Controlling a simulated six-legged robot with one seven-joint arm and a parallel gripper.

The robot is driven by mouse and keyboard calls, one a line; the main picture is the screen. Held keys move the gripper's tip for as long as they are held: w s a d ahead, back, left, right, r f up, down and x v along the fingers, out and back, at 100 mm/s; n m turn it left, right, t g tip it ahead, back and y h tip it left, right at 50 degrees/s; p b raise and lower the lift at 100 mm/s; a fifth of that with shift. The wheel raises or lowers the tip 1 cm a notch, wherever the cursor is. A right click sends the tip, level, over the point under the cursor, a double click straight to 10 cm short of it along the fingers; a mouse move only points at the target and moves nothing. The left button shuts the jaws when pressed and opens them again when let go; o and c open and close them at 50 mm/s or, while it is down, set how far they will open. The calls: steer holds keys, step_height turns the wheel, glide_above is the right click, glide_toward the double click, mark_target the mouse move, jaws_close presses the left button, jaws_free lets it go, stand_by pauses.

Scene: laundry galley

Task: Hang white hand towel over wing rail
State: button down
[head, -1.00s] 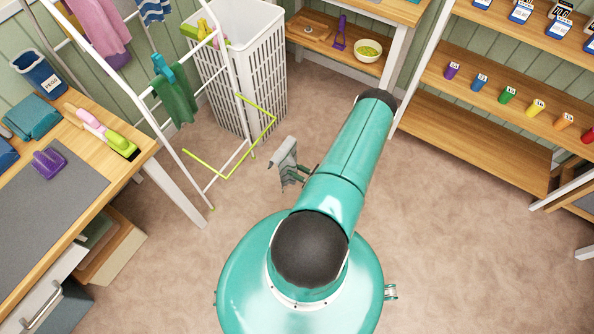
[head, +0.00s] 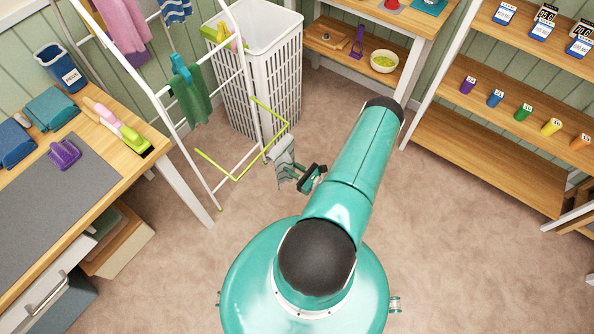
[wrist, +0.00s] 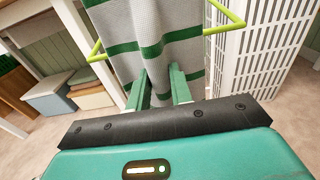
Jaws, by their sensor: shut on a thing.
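The white hand towel (head: 281,150), pale grey-white with green stripes, hangs from my gripper (head: 300,178). In the wrist view my gripper (wrist: 162,88) is shut on the towel (wrist: 150,25), which drapes down between and beyond the fingers. The lime-green wing rail (head: 262,152) sticks out from the drying rack. In the head view the towel is right beside its outer bar. In the wrist view the rail (wrist: 226,27) shows on both sides of the towel, its middle hidden behind the cloth. Whether they touch, I cannot tell.
The white drying rack (head: 192,118) holds a green cloth (head: 190,97) and a pink cloth (head: 124,28). A white laundry basket (head: 262,70) stands behind the rail. A workbench (head: 150,165) is at left and shelves (head: 480,150) at right. The floor between is clear.

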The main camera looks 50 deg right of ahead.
steer(key=shift+w, duration=4)
step_height(320, 180, down, 8)
steer(key=shift+a+f, duration=0.1)
steer(key=shift+f, duration=0.35)
